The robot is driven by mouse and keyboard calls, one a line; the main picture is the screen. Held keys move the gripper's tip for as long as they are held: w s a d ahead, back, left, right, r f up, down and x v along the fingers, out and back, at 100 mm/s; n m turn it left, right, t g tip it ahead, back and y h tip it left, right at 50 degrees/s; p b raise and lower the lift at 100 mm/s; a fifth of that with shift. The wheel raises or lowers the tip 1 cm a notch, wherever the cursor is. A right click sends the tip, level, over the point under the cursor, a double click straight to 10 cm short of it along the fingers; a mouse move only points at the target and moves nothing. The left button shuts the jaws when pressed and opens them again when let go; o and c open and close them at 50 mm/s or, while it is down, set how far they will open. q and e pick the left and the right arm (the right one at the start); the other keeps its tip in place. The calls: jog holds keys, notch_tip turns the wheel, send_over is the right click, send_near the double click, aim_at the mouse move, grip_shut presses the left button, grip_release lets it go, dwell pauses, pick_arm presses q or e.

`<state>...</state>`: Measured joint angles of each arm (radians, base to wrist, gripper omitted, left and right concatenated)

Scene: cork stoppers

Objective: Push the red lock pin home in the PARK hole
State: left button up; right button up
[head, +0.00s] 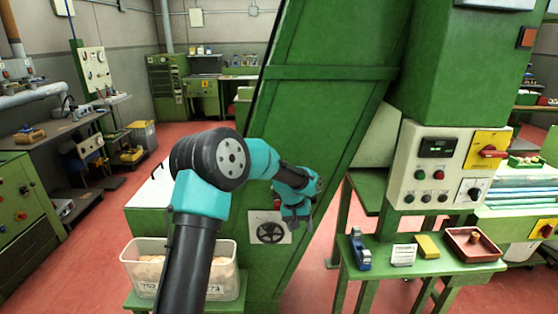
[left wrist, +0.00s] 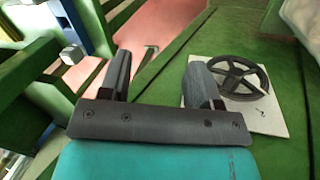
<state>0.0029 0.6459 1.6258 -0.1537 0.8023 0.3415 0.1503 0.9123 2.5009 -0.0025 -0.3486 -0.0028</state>
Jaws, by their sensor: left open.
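A dark spoked handwheel (head: 270,233) sits on a white plate (head: 286,238) on the slanted green machine. My left gripper (head: 296,222) hangs just above and right of the wheel, pointing down, and partly covers the plate's upper edge. A small reddish spot (head: 277,204) shows beside the gripper; I cannot tell whether it is the lock pin. The PARK hole cannot be made out. In the left wrist view the jaws (left wrist: 160,68) are apart with nothing between them, and the handwheel (left wrist: 239,78) lies to their right. My right gripper is not in view.
A clear bin of corks (head: 180,268) stands at the lower left, behind my arm. A green side table at right holds a blue tape dispenser (head: 360,250), a card (head: 403,255), a yellow block (head: 428,246) and a red-brown tray (head: 495,256). A control panel (head: 437,165) is above.

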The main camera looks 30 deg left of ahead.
pick_arm(q)
jog(key=w+a+r+n+y, duration=0.1)
jog(key=a+r, duration=0.1)
jog(key=r, duration=0.5)
jog(key=w+a+r, duration=0.2)
jog(key=r, duration=0.5)
notch_tip(320, 180, up, 9)
jog(key=n+y, duration=0.2)
send_over(277, 205)
jog(key=shift+w+r+g, duration=0.1)
jog(key=shift+w+g, duration=0.1)
jog(key=shift+g, duration=0.2)
notch_tip(277, 205, down, 18)
jog(key=shift+r, duration=0.25)
jog(key=c, duration=1)
jog(key=shift+s+d, duration=0.35)
jog(key=shift+s, duration=0.3)
